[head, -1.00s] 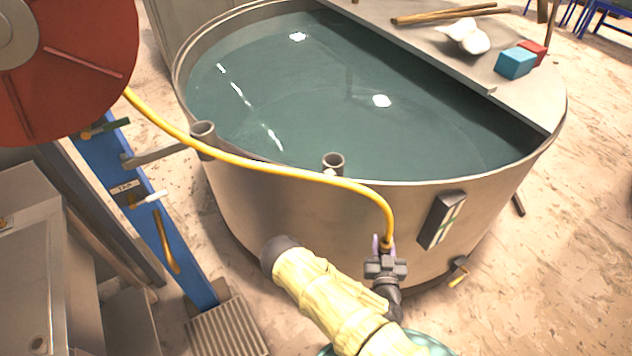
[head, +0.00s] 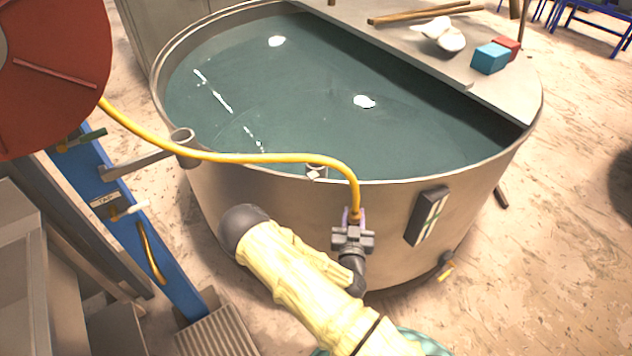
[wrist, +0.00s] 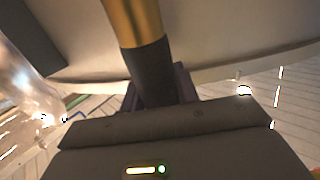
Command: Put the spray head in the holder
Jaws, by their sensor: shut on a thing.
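The yellow hose (head: 235,157) runs from the red reel to my gripper (head: 355,218), beside the tank's front wall. My gripper is shut on the spray head at the hose's end; its dark collar shows between the purple fingers in the wrist view (wrist: 152,75). The spray head's lower part is hidden by my gripper. Two open grey tubes stand at the tank rim: a left tube (head: 183,136) and a front tube (head: 316,173). Either may be the holder; I cannot tell which. My gripper is right of and below the front tube, apart from it. The hose passes just over that tube.
The round metal tank (head: 290,215) holds water. A red reel (head: 50,75) and blue post (head: 130,220) stand at left. A dark box (head: 427,216) sits on the tank wall right of my gripper. Blue and red blocks (head: 491,58) lie on the tank's cover.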

